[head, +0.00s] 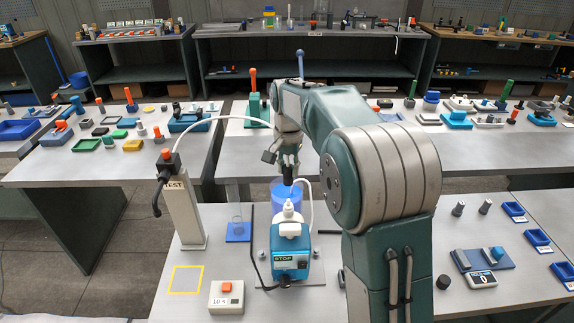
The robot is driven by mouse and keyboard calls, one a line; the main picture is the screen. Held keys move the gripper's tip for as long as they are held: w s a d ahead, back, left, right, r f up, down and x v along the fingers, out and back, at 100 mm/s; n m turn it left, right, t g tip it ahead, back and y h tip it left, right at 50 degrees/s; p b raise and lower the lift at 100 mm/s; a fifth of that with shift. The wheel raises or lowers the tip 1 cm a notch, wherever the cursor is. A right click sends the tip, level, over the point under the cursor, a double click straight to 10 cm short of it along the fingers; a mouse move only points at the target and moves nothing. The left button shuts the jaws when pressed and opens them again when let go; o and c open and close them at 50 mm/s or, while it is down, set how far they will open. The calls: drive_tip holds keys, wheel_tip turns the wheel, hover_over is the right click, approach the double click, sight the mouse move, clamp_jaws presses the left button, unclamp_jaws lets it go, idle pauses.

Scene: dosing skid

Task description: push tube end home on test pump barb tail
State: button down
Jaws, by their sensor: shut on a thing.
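A teal pump (290,250) with a STOP label stands on a grey plate at the front middle of the bench. A white fitting (288,213) sits on its top; the barb tail cannot be made out at this size. My gripper (289,179) points down just above and behind the fitting. It is shut on the white tube (309,194), which bends from the jaws down the right side of the pump. The jaws hide the tube end, so I cannot tell whether it touches the barb.
A blue container (285,190) stands behind the pump. A grey TEST post (184,210) with a thin white line arching toward my arm stands left. A yellow-outlined square (186,280) is empty.

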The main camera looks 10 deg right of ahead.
sight(288, 162)
drive_tip(key=shift+d+f, duration=0.1)
drive_tip(key=shift+f, duration=2.25)
drive_tip(key=shift+s, duration=0.1)
drive_tip(key=shift+f, duration=1.5)
drive_tip(key=shift+c, duration=1.8)
unclamp_jaws()
wheel_tip(288, 162, up, 12)
drive_tip(key=shift+f, duration=0.1)
